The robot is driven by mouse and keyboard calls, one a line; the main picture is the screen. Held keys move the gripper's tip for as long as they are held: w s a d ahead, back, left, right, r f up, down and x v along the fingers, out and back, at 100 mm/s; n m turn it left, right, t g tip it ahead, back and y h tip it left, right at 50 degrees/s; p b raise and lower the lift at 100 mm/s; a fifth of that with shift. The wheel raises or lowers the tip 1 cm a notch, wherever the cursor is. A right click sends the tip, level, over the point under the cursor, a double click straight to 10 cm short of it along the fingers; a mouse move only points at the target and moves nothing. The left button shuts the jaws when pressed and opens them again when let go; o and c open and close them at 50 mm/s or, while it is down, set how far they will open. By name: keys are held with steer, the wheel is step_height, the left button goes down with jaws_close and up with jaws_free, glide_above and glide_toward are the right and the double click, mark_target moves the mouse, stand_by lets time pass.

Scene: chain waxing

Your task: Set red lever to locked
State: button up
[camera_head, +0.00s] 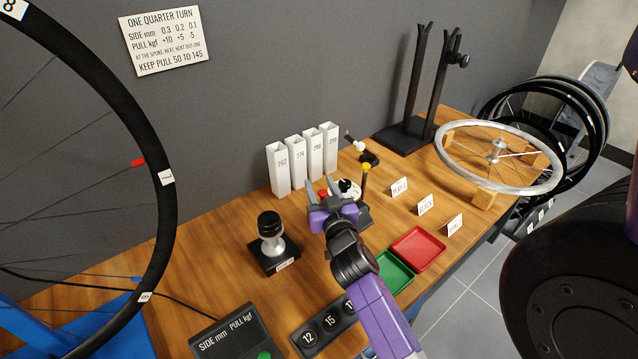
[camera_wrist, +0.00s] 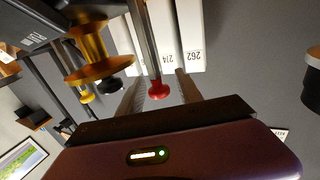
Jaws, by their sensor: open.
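A red knob (camera_head: 323,192) shows beside my gripper at the middle of the bench. In the wrist view the red knob (camera_wrist: 158,90) sits at the end of a straight metal rod. My gripper (camera_head: 335,198) is open. Its two grey fingers stand on either side of the red knob in the wrist view (camera_wrist: 159,86), with a gap on each side. I cannot tell how deep the knob is between them. My gripper hides much of the fixture in the head view. No locked marking can be read.
A black knob (camera_head: 345,185) and a yellow-topped post (camera_head: 366,168) stand close to my gripper. White numbered bins (camera_head: 279,171) are behind it. A silver stand with a black top (camera_head: 270,237) is to the left. Red (camera_head: 418,248) and green (camera_head: 396,272) trays lie to the right.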

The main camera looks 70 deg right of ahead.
steer(key=shift+w+d, duration=0.3)
steer(key=shift+d, duration=0.1)
steer(key=shift+c, duration=0.2)
jaws_close()
stand_by(1.1)
